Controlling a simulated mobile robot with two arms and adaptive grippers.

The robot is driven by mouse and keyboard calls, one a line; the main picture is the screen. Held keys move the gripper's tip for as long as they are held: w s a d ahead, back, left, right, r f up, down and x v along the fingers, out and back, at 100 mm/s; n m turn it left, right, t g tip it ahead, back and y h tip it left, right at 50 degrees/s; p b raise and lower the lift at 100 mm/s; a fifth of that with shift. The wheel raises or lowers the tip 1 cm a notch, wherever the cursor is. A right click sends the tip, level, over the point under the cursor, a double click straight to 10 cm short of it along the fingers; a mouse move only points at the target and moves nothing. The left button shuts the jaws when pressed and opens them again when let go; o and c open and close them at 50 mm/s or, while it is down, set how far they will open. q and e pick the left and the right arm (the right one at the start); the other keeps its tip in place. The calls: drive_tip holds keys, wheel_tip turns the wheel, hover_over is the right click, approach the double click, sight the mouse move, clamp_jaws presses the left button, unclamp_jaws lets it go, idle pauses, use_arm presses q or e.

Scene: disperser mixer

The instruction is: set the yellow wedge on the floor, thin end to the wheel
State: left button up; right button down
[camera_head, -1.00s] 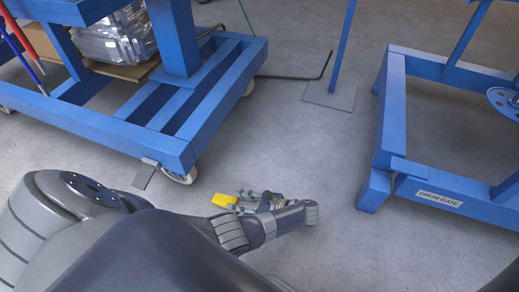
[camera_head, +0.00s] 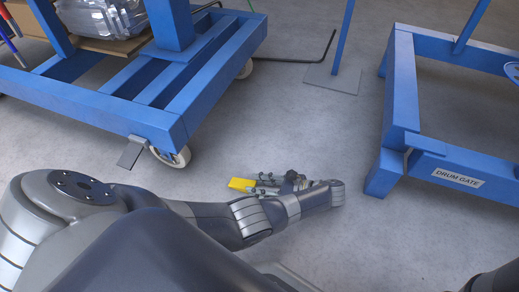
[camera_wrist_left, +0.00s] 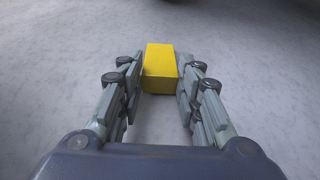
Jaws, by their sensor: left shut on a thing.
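The yellow wedge (camera_head: 241,184) is held between the fingers of my left gripper (camera_head: 258,184), low over the grey floor. In the left wrist view the wedge (camera_wrist_left: 160,66) sits between the two fingertips, its block-like near end toward me; its thin end cannot be made out. Whether it touches the floor cannot be told. The nearest wheel (camera_head: 170,156) is a white caster under the corner of the blue cart, up and left of the wedge, with clear floor between them. My right gripper is not in view.
The blue cart (camera_head: 150,120) fills the upper left, with a dark pedal (camera_head: 131,153) beside the caster. A blue frame labelled "DRUM GATE" (camera_head: 457,178) stands at right. A blue post on a flat plate (camera_head: 332,78) and a black bent bar (camera_head: 300,60) are behind. Floor between is free.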

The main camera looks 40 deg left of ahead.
use_arm(q)
drive_tip(key=shift+f, duration=0.1)
drive_tip(key=o, duration=1)
drive_tip(key=shift+f, duration=0.1)
drive_tip(key=shift+p+v, duration=0.3)
drive_tip(key=shift+v, duration=3.45)
